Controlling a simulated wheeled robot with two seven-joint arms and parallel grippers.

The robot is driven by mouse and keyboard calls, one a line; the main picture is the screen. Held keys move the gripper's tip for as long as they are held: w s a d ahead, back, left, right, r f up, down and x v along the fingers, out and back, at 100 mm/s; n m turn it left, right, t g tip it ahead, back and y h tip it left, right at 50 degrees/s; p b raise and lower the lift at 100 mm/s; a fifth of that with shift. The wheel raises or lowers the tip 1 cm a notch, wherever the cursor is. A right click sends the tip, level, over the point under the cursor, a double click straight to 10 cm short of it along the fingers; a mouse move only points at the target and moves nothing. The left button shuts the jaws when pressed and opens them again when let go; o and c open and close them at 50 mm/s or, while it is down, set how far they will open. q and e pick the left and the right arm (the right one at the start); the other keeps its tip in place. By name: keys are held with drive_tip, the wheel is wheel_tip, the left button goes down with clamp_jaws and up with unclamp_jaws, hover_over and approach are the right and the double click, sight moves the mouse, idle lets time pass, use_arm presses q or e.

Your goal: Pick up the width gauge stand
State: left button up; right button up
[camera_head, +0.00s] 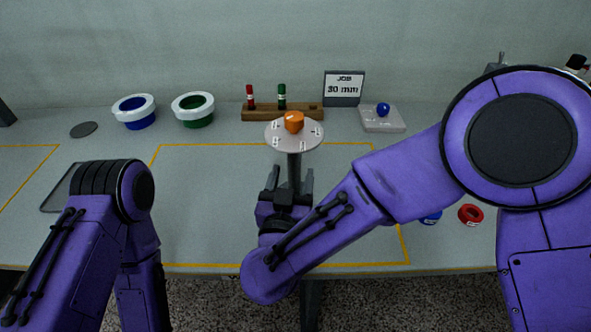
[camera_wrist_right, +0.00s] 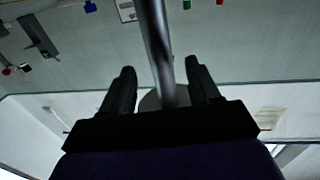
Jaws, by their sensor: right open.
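The width gauge stand, as I take it, has a round pale top (camera_head: 311,139) with small labels and an orange knob (camera_head: 294,122) on it, above a dark upright post (camera_head: 294,172). My right gripper (camera_head: 289,180) is open around the post below the top, with a finger on each side. In the right wrist view the post (camera_wrist_right: 157,45) runs between the two open fingers (camera_wrist_right: 160,82), with gaps on both sides. The stand's foot is hidden behind my gripper in the head view. My left arm is at the left; its gripper is out of view.
A wooden rack (camera_head: 300,114) with a red and a green peg, a JOB 30 mm sign (camera_head: 344,89) and a clear block with a blue ball (camera_head: 383,109) stand at the back. Blue (camera_head: 134,112) and green (camera_head: 193,110) white-rimmed rings are left. A red ring (camera_head: 470,214) lies right.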

drive_tip(key=w, duration=0.4)
drive_tip(key=w+d+p, duration=0.1)
drive_tip(key=w, duration=0.1)
drive_tip(key=shift+w+f, duration=0.1)
drive_tip(key=shift+w, duration=0.15)
drive_tip(key=shift+s+a, duration=0.1)
drive_tip(key=shift+c, duration=0.5)
clamp_jaws()
